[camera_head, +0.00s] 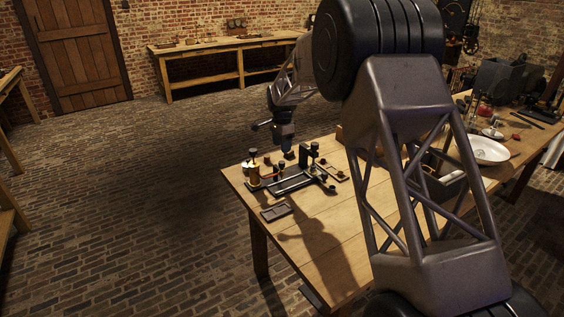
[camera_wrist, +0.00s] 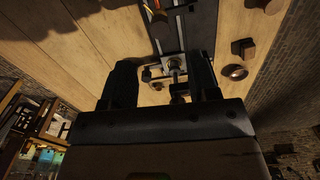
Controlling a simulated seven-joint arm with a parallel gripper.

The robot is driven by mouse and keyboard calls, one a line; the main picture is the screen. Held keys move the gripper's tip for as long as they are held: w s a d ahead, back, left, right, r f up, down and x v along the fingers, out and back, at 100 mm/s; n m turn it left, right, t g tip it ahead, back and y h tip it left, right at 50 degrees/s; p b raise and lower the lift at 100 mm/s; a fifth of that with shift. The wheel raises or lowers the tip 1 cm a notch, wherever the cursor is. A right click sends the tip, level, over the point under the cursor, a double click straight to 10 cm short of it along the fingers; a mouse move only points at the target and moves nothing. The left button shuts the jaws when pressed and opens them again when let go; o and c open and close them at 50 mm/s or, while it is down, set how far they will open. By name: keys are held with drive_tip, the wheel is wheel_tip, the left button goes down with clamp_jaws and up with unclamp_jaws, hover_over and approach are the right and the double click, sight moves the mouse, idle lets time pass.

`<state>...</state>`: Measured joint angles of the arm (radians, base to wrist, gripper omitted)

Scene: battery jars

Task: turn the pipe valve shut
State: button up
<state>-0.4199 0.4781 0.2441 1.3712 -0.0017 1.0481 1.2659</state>
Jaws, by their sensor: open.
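A small dark pipe rig (camera_head: 292,183) lies on the near-left part of the wooden table, with a brass-coloured upright part (camera_head: 254,172) at its left and a dark green post at its right. I cannot tell for sure which part is the pipe valve. My gripper (camera_head: 288,153) points down just over the back of the rig. In the wrist view my gripper (camera_wrist: 163,82) has its two dark fingers spread apart. A metal fitting (camera_wrist: 174,63) on a dark strip shows between and beyond them. I see no clear contact, and nothing is held.
A flat dark tray (camera_head: 276,212) lies at the table's near-left edge. A white plate (camera_head: 488,151) and several small items stand farther right. My arm hides the middle of the table. In the wrist view, a brown block (camera_wrist: 243,47) and a round metal piece (camera_wrist: 235,72) lie at the right.

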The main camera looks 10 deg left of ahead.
sight(282, 162)
drive_tip(key=shift+f, duration=0.15)
drive_tip(key=shift+f, duration=3.75)
drive_tip(key=shift+c, duration=0.2)
drive_tip(key=c, duration=0.9)
drive_tip(key=shift+n, duration=0.3)
drive_tip(key=n, duration=1.1)
